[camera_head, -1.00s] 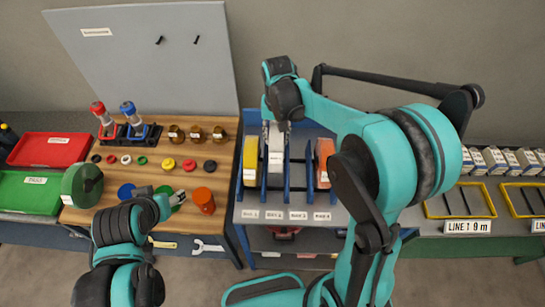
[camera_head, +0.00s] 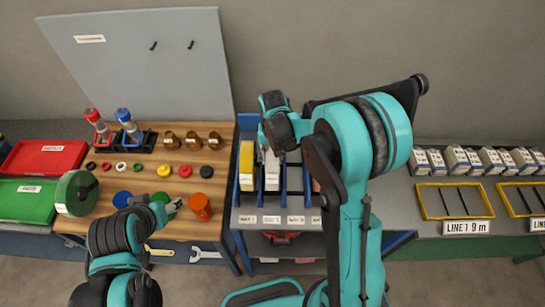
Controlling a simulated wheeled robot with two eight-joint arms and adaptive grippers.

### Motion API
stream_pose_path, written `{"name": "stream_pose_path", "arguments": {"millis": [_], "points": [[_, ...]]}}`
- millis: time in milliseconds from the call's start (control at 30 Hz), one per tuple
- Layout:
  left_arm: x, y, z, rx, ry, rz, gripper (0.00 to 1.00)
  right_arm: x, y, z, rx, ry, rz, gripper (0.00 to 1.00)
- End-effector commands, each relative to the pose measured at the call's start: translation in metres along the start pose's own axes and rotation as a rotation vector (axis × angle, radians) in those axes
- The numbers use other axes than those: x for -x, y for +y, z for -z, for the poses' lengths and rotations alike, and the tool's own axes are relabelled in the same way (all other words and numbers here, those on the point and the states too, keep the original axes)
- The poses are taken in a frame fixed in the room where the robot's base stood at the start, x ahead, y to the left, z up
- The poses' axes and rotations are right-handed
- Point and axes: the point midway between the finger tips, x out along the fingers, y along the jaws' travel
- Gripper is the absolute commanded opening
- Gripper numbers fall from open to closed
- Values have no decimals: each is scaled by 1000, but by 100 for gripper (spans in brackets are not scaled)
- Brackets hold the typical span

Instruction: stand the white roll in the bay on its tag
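The white roll (camera_head: 271,172) stands upright in the second bay from the left of the blue divider rack (camera_head: 259,180). A small white tag (camera_head: 271,219) is on the shelf edge in front of that bay. My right gripper (camera_head: 271,146) points down at the top of the white roll; its fingertips are largely hidden, so I cannot tell whether it grips the roll. My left gripper (camera_head: 174,207) is low over the wooden bench beside a green disc (camera_head: 160,200); its opening is too small to read.
A yellow roll (camera_head: 247,165) stands in the bay to the left. An orange roll (camera_head: 316,186) is mostly hidden behind my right arm. The wooden bench (camera_head: 140,228) holds discs, a green roll (camera_head: 77,193) and an orange cylinder (camera_head: 201,207). Boxes and yellow trays (camera_head: 455,202) lie right.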

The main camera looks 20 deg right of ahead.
Motion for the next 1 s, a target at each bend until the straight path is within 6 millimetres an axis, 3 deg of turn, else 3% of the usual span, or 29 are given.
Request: {"name": "stream_pose_path", "arguments": {"millis": [167, 200, 267, 667, 767, 1000], "points": [[-3, 0, -2, 0, 0, 0, 58, -3, 0, 0, 0, 0, 0, 0], [-3, 0, -2, 0, 0, 0, 58, -3, 0, 0, 0, 0, 0, 42], [-2, 0, -2, 0, 0, 0, 58, -3, 0, 0, 0, 0, 0, 58], [2, 0, 1, 0, 0, 0, 58, 3, 0, 0, 0, 0, 0, 58], [2, 0, 1, 0, 0, 0, 58, 17, 0, 0, 0, 0, 0, 58], [6, 0, 4, 0, 0, 0, 58, 71, 0, -1, 0, 0, 0, 58]]}}
